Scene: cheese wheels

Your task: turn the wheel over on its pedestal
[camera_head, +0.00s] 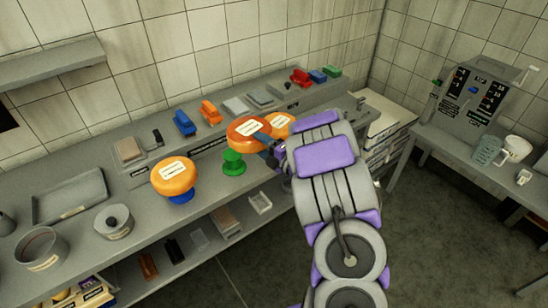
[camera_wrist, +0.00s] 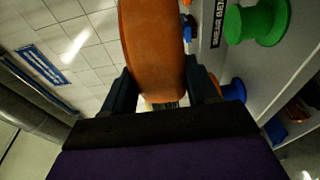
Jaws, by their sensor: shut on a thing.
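My gripper (camera_head: 270,143) is shut on a darker orange cheese wheel (camera_head: 245,131) with a white label facing up in the head view. In the wrist view the wheel (camera_wrist: 152,40) stands edge-on between my two fingers (camera_wrist: 161,88). The wheel is held above the bench near a green pedestal (camera_head: 233,162), whose top looks bare. The green pedestal also shows in the wrist view (camera_wrist: 258,22), apart from the wheel. A second orange wheel (camera_head: 173,172) sits on a blue pedestal (camera_head: 181,197) at the left. A third wheel (camera_head: 281,124) is partly hidden behind my gripper.
Blue and orange items (camera_head: 209,111) stand on the raised back ledge. A side table at the right holds a control box (camera_head: 470,92) and mugs.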

